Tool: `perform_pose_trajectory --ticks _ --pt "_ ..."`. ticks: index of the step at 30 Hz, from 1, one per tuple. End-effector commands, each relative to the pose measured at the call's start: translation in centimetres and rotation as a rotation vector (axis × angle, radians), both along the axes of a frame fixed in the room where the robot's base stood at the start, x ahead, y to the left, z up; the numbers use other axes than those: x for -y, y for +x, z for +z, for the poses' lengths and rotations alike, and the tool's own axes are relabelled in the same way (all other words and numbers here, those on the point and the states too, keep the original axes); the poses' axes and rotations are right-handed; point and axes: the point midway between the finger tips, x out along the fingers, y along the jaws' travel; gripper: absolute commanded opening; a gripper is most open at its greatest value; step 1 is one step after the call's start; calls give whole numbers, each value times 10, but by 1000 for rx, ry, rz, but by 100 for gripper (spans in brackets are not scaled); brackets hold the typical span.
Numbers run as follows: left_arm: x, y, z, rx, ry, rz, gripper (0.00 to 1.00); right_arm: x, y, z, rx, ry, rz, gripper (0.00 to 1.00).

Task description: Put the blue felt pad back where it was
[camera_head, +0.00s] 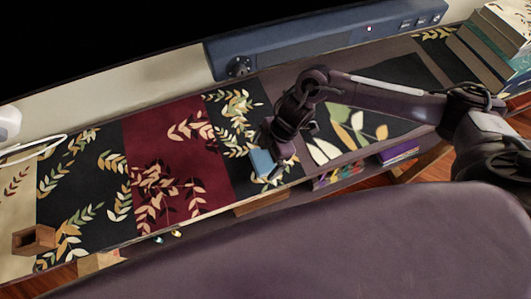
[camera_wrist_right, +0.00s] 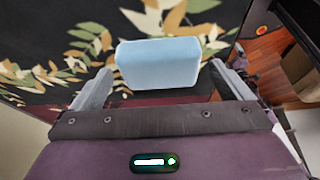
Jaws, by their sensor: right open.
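The blue felt pad (camera_head: 262,162) is a light blue block on the black, leaf-patterned part of the runner, near the shelf's front edge. It also shows in the right wrist view (camera_wrist_right: 158,63), just ahead of and between the fingers. My right gripper (camera_head: 275,160) is at the pad and hides part of it in the head view. In the right wrist view the gripper (camera_wrist_right: 165,88) is open, with a finger on each side and gaps beside the pad. I cannot tell whether the pad touches the surface. My left gripper is not in view.
A blue power strip (camera_head: 320,45) runs along the back. A wooden box (camera_head: 33,240) stands at the far left, a white object (camera_head: 9,122) behind it. Books (camera_head: 490,45) are stacked at the far right. The dark red runner section (camera_head: 175,165) is clear.

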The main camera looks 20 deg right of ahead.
Motion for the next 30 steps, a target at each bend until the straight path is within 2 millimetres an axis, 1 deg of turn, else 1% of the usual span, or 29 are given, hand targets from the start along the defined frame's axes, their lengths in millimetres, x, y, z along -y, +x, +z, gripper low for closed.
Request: perform_pose_trajectory --ticks 4,7,15,18,21,25,30 --pt "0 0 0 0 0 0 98 2 0 5 1 0 1 98" --pt "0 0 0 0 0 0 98 8 1 17 4 0 -1 98" --pt "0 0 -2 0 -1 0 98 30 2 69 5 -1 -1 98" --pt "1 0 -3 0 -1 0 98 36 2 87 4 -1 0 98" --pt "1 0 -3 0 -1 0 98 42 2 99 3 0 1 98" --pt "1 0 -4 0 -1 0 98 46 2 109 2 -1 0 98" --pt "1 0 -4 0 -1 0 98 47 1 112 1 0 0 98"
